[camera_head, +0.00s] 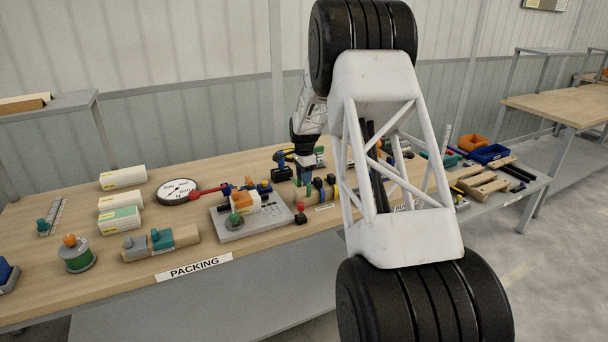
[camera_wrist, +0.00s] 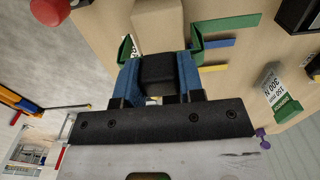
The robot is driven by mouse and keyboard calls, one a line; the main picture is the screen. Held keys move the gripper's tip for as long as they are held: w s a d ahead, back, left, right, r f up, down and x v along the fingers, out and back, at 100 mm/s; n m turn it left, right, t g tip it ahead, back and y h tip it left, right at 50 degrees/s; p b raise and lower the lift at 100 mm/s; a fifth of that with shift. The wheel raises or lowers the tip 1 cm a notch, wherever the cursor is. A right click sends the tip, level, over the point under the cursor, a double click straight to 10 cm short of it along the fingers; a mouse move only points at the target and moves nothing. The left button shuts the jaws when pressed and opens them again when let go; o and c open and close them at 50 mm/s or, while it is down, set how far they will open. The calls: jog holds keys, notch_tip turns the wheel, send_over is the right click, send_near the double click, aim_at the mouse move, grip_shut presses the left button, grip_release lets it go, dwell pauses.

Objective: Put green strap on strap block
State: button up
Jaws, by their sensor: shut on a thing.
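In the wrist view my gripper (camera_wrist: 158,80) has its two blue fingers closed on a dark block-like piece. Green strap parts (camera_wrist: 197,46) flank the fingertips on both sides, and I take the dark piece to be the green strap's grip. A tan block (camera_wrist: 157,22) lies just beyond the fingertips; it may be the strap block. Whether the strap touches it, I cannot tell. In the head view my gripper (camera_head: 304,178) points down over the middle of the bench, left of a dark-banded cylindrical piece (camera_head: 322,190).
The packing bench (camera_head: 210,285) is crowded. A grey plate (camera_head: 250,225) with fittings stands left of the gripper, and a round gauge (camera_head: 178,191) lies farther left. My own white frame hides part of the bench.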

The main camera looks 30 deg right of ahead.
aim_at(304, 191)
jog(key=shift+f, duration=2.15)
jog(key=o, duration=1)
jog(key=shift+r, duration=3.9)
